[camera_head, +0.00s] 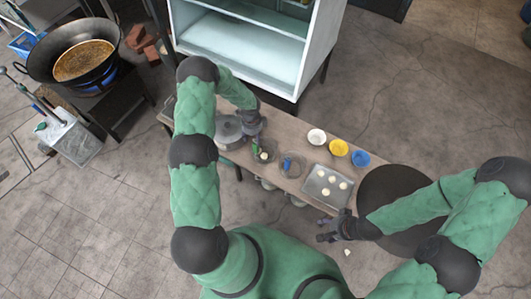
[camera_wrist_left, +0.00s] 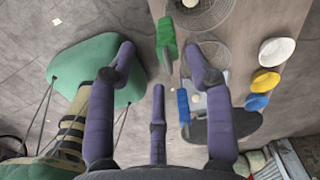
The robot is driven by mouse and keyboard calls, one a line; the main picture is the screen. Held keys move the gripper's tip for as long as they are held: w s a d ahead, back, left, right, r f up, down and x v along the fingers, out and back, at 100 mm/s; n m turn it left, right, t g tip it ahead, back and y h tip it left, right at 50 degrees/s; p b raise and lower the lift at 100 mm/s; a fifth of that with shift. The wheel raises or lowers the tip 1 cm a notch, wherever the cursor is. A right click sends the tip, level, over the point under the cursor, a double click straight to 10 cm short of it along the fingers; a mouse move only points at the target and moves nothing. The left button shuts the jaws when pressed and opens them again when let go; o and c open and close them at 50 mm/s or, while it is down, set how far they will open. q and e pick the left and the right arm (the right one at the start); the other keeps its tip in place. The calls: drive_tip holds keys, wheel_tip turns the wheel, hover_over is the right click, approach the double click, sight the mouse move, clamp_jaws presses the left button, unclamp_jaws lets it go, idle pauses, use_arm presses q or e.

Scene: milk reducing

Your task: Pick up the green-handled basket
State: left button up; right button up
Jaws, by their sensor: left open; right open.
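The green-handled basket (camera_head: 265,151) is on the long wooden table in the head view, with a pale ball in it. Its green handle (camera_wrist_left: 166,42) stands out in the left wrist view, upper middle, between the spread fingers in the picture. My left gripper (camera_head: 253,131) is open just above this end of the basket; I cannot tell if any finger touches the handle. It shows in the left wrist view (camera_wrist_left: 160,62) with purple fingers apart. My right gripper (camera_head: 330,231) is open and empty by the table's near right side, away from the basket.
A blue-handled basket (camera_head: 291,164) lies close to the right. A lidded pot (camera_head: 228,131) stands to the left. White (camera_head: 316,137), yellow (camera_head: 339,148) and blue (camera_head: 360,158) bowls and a metal tray (camera_head: 317,194) with several pale balls occupy the right side. A cabinet (camera_head: 250,45) stands behind.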

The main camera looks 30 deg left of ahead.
use_arm(q)
wheel_tip(320, 180, down, 2)
drive_tip(key=shift+f, duration=0.15)
drive_tip(key=f, duration=0.1)
drive_tip(key=f+b, duration=0.1)
drive_tip(key=d+f+b, duration=0.1)
drive_tip(key=f, duration=0.1)
drive_tip(key=shift+w, duration=0.3)
drive_tip(key=shift+f, duration=0.55)
drive_tip(key=shift+c, duration=0.2)
clamp_jaws()
